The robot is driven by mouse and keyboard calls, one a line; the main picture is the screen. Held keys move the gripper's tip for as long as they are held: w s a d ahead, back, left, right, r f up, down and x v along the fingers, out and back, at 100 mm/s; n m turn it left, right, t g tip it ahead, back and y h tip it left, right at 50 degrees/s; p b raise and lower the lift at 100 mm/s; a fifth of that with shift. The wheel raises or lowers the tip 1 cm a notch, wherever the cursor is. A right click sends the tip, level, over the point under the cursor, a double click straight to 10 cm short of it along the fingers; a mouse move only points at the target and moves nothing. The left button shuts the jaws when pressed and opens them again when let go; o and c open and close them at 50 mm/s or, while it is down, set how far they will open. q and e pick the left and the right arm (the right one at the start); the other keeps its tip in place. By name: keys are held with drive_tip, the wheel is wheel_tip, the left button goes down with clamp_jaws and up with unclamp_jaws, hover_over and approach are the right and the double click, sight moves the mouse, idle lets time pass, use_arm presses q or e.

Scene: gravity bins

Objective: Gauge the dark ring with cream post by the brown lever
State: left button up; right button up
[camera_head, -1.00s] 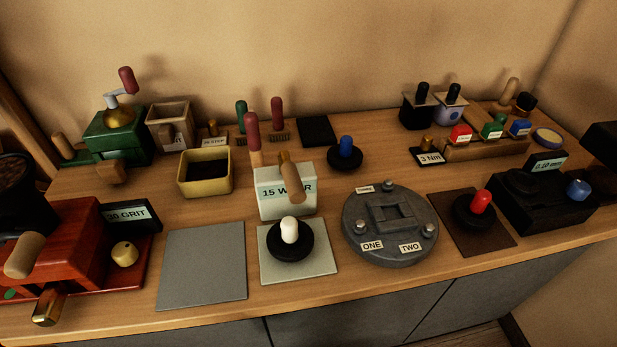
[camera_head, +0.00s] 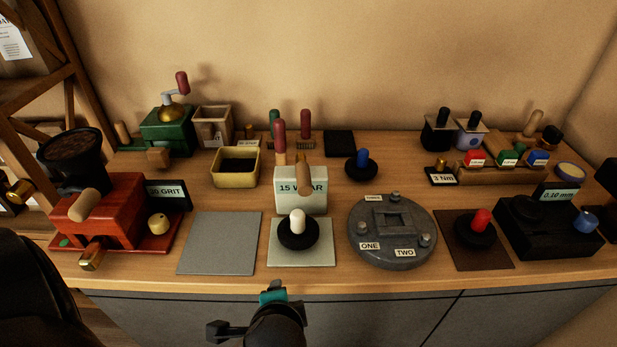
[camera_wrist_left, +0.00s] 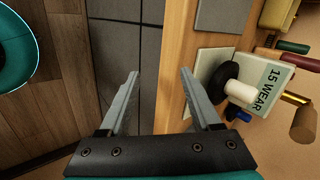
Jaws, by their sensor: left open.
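The dark ring with its cream post (camera_head: 297,231) sits on a pale square plate (camera_head: 315,256) in front of the white gauge box (camera_head: 289,201) labelled 15 WEAR. The brown lever (camera_head: 303,178) stands on that box. In the left wrist view the ring (camera_wrist_left: 222,82), its cream post (camera_wrist_left: 240,92) and the brown lever (camera_wrist_left: 304,124) lie right of the jaws. My left gripper (camera_head: 272,297) is in front of the counter edge, short of the plate; its jaws (camera_wrist_left: 159,75) are open and empty. My right gripper is out of view.
A bare grey plate (camera_head: 220,243) lies left of the ring's plate. A round grey fixture (camera_head: 392,255) is to its right, then a red-post ring (camera_head: 478,231) on a brown mat. A red grinder (camera_head: 105,208) stands left. A blue-post ring (camera_head: 361,166) is behind.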

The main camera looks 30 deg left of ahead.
sight(303, 169)
use_arm(q)
drive_tip(key=w+r+m+t+y, duration=0.1)
drive_tip(key=r+m, duration=0.1)
drive_tip(key=w+a+r+m+t+y, duration=0.1)
drive_tip(key=w+r+m, duration=0.1)
drive_tip(key=m, duration=0.1)
drive_tip(key=w+r+m+t+y, duration=0.1)
drive_tip(key=r+m, duration=0.1)
drive_tip(key=m, duration=0.1)
drive_tip(key=shift+w+a+y, duration=0.15)
drive_tip(key=shift+w+y, duration=0.1)
drive_tip(key=shift+y, duration=0.05)
drive_tip(key=w+d+r+m+t+y, duration=0.25)
drive_tip(key=r+m+t, duration=0.25)
drive_tip(key=r+m, duration=0.35)
drive_tip(key=shift+m, duration=0.25)
drive_tip(key=x, duration=1.5)
drive_tip(key=shift+w+d+f, duration=0.2)
drive_tip(key=shift+w+d, duration=0.1)
drive_tip(key=shift+d, duration=0.1)
clamp_jaws()
